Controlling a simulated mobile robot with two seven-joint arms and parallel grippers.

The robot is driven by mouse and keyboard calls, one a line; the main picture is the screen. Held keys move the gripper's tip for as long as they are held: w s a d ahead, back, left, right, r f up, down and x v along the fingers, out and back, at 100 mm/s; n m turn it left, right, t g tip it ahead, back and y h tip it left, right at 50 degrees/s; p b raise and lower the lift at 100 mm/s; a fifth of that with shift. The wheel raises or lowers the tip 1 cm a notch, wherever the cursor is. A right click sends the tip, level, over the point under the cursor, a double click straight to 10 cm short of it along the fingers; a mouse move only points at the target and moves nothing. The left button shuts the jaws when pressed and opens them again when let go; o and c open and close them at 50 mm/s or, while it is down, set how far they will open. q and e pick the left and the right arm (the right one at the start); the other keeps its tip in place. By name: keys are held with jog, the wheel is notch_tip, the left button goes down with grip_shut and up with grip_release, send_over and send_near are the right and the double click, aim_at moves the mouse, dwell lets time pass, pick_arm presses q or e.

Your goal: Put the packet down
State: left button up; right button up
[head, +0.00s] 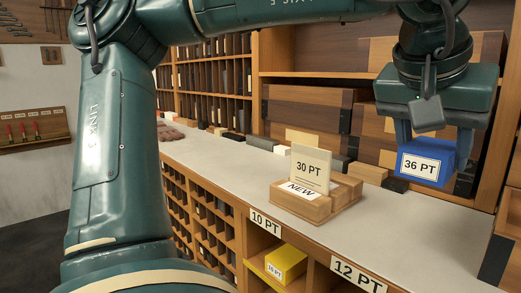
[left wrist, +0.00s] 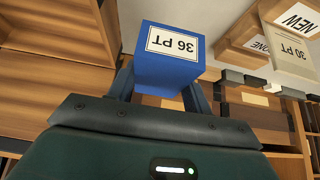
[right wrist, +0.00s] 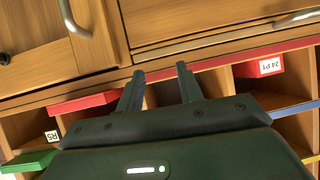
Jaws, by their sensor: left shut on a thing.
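The packet is a blue box (head: 425,162) with a white label reading 36 PT. My left gripper (head: 428,145) is shut on it and holds it above the right part of the grey counter (head: 380,232). In the left wrist view the blue packet (left wrist: 168,62) sits between the two fingers, its label upside down. My right gripper (right wrist: 160,85) shows only in the right wrist view. Its fingers are apart with nothing between them, in front of shelf compartments with red edges.
A wooden holder (head: 318,208) with a 30 PT card and a NEW label stands on the counter. Below are labelled compartments, 10 PT (head: 265,222) and 12 PT (head: 358,275), one with a yellow packet (head: 286,263). The counter's front right is clear.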

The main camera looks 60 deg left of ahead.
pick_arm(q)
jog(key=shift+s, duration=0.15)
notch_tip(320, 180, down, 10)
jog(key=shift+r+b, duration=0.1)
jog(key=shift+b, duration=0.4)
jog(key=shift+f, duration=0.2)
jog(key=o, duration=1.5)
jog(key=shift+c, duration=0.2)
jog(key=shift+r, duration=0.1)
